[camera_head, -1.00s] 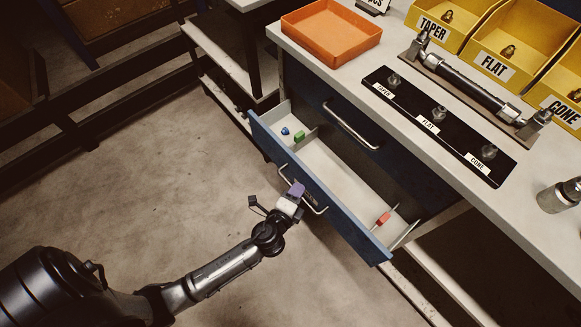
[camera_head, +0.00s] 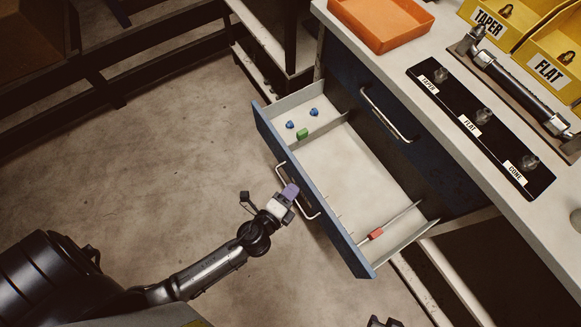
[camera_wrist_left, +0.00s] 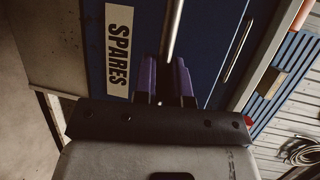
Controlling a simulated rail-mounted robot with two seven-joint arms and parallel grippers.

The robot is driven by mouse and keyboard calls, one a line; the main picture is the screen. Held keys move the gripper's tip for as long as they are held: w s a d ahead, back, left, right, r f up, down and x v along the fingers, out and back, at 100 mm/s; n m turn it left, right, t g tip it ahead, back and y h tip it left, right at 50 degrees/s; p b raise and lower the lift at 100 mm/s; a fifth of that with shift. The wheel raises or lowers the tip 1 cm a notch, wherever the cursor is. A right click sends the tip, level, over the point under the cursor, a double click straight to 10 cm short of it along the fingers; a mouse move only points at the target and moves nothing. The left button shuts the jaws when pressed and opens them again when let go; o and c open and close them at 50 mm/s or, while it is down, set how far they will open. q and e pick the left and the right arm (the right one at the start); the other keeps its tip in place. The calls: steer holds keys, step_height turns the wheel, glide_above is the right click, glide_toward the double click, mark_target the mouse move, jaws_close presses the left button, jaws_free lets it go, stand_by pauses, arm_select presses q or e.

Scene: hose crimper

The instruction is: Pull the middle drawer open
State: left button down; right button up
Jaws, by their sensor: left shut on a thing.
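A blue-fronted drawer (camera_head: 350,262) is pulled well out from under the workbench, below a closed blue drawer (camera_head: 356,78). Its grey inside shows clearly in the head view. Its front bears a SPARES label (camera_wrist_left: 118,50) in the left wrist view. My left gripper (camera_head: 290,192), with purple fingertips, is shut on the drawer's silver bar handle (camera_head: 311,212). In the left wrist view the handle bar (camera_wrist_left: 171,30) runs between the fingers (camera_wrist_left: 165,80).
On the bench stand an orange tray (camera_head: 385,45), a black labelled rack (camera_head: 450,97) and yellow bins (camera_head: 550,60). Open floor (camera_head: 180,170) lies left of the drawer.

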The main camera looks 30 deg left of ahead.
arm_select(q)
steer(key=c, duration=1.2)
jaws_free()
steer(key=shift+s, duration=0.1)
steer(key=shift+s+a+r+b, duration=0.1)
steer(key=shift+s+r+b, duration=0.3)
steer(key=shift+s, duration=1.85)
steer(key=shift+s+r+b, duration=0.35)
steer(key=shift+s+r, duration=0.1)
steer(key=shift+s, duration=1.75)
steer(key=shift+s+a+r+b, duration=0.1)
steer(key=shift+s+r+b, duration=0.3)
steer(key=shift+s, duration=1.85)
